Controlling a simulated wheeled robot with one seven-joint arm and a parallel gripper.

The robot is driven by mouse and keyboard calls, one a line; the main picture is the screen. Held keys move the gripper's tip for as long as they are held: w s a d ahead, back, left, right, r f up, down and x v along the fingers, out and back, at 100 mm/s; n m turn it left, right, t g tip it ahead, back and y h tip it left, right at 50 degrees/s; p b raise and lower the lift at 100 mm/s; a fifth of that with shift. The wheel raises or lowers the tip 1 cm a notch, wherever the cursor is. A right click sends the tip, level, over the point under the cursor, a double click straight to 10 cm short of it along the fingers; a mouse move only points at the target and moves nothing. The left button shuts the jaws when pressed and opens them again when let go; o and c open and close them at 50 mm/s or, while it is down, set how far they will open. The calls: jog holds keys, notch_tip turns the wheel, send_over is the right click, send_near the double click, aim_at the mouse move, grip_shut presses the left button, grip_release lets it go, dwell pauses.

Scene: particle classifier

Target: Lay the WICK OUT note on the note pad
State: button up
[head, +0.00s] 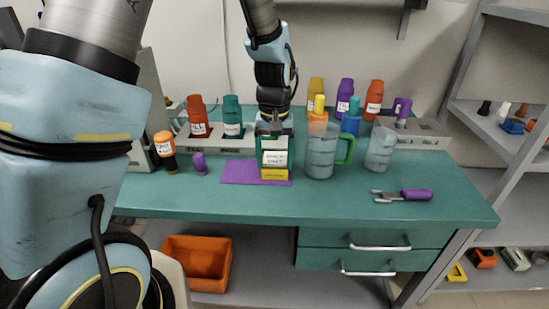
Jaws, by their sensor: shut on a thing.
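My gripper (274,131) points down over the bench and is shut on a small upright card, which I take for the WICK OUT note (275,158). The note has a green top and a white face with dark print too small to read surely. A yellow piece (275,174) shows just below the white face; I cannot tell if it belongs to the note. A flat purple pad (236,174), probably the note pad, lies under and left of the note. The note hides part of the pad. I cannot tell whether they touch.
A clear jug with a green handle (321,152) stands close right of the note, with a clear beaker (380,149) beyond. Several coloured bottles line the back. A purple-handled tool (415,195) lies front right.

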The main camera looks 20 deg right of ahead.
jog(key=shift+f, duration=0.1)
jog(key=o, duration=1.2)
jog(key=shift+c, duration=0.2)
notch_tip(320, 180, up, 12)
jog(key=b, duration=0.1)
jog(key=a+f+n, duration=0.2)
jog(key=a, duration=1.2)
jog(key=a+f+n+t, duration=0.1)
jog(key=a+f, duration=0.2)
jog(key=a, duration=1.1)
jog(key=shift+s+a+f+n+t, duration=0.15)
jog(key=shift+s+a+n+t, duration=0.15)
jog(key=shift+s+a+n, duration=0.15)
